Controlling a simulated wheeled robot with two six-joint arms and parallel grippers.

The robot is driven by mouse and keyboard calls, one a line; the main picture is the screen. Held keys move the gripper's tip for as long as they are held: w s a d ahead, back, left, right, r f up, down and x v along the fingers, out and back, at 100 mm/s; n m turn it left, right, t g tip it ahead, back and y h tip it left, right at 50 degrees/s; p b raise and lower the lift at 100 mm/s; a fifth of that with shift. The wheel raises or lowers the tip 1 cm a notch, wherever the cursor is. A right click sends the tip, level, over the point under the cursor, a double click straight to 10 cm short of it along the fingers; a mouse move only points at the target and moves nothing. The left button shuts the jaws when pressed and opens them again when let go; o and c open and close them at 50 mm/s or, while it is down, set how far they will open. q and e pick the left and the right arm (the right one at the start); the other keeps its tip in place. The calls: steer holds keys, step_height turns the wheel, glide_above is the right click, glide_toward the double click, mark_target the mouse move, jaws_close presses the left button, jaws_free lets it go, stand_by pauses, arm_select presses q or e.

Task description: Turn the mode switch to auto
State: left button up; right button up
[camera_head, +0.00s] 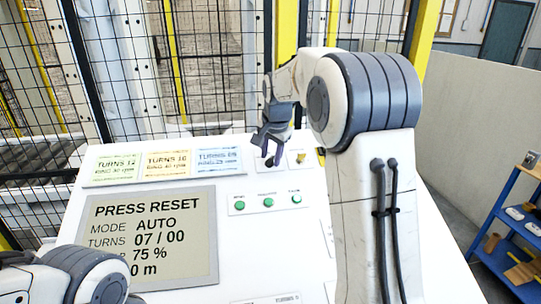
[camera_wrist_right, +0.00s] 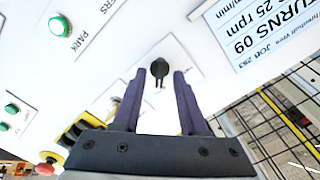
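The mode switch (camera_wrist_right: 158,72) is a small black knob on a white plate, seen in the right wrist view just ahead of the fingertips. My right gripper (camera_wrist_right: 167,76) is open, its two dark purple fingers apart on either side of the knob's line; I cannot tell whether either touches it. In the head view the right gripper (camera_head: 267,150) hangs over the upper part of the white panel (camera_head: 228,255) and partly hides the dark knob. The panel's display (camera_head: 150,235) reads PRESS RESET and MODE AUTO. Only links of my left arm show at lower left.
Three green buttons (camera_head: 268,202) sit in a row below the right gripper. Three label cards (camera_head: 167,163) lie to its left. A yellow-and-black control (camera_wrist_right: 75,133) and a red button (camera_wrist_right: 48,163) are near the gripper. Wire fencing (camera_head: 200,70) stands behind the panel.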

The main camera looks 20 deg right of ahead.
steer(key=shift+r, duration=0.1)
steer(key=b+v, duration=0.1)
steer(key=v, duration=0.9)
steer(key=shift+r, duration=0.1)
steer(key=s+a+f+n+g+y, duration=0.1)
steer(key=s+a+f+n, duration=0.5)
steer(key=a, duration=0.4)
steer(key=s+a+f+n+g+y, duration=0.1)
steer(key=s+a+f+n, duration=0.3)
steer(key=s+a, duration=0.4)
steer(key=s+a+f+n+g, duration=0.1)
steer(key=s+f+n, duration=0.3)
steer(key=s, duration=0.5)
steer(key=s+a+f+n+g, duration=0.1)
steer(key=s+a+f+n, duration=0.3)
steer(key=s, duration=0.6)
step_height(320, 180, down, 2)
steer(key=shift+f+n+g, duration=0.1)
steer(key=shift+n+g, duration=0.2)
steer(key=shift+n, duration=0.4)
